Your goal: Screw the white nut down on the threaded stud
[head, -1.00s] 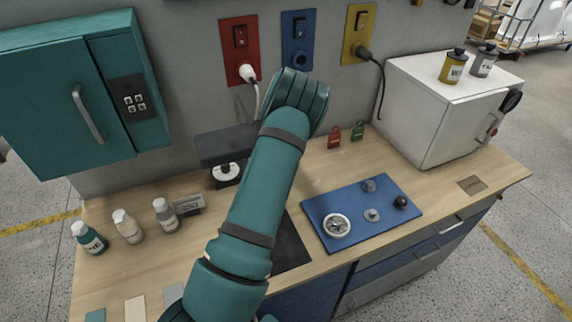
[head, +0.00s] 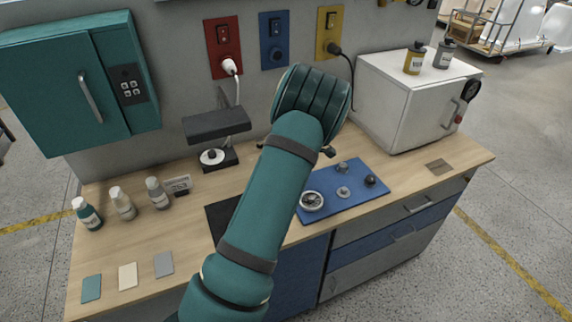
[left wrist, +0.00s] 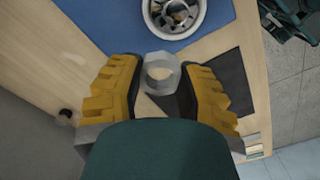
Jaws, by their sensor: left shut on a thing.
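My left gripper (left wrist: 160,72) has yellow fingers on either side of a pale, ring-like nut (left wrist: 161,73) and is shut on it. Through the nut's hole, a tan colour shows. In the head view my left arm covers the gripper and the nut. I cannot make out the threaded stud for certain in either view. A small dark piece (left wrist: 65,115) shows at the left of the wrist view, too small to name. My right gripper is not in view.
A blue mat (head: 325,213) holds a white-rimmed round part (head: 311,201) and several small grey and black parts. A black stand (head: 216,124) is left of my arm. Several bottles (head: 122,203) stand on the left, a white cabinet (head: 405,105) on the right. The front-left counter holds flat swatches.

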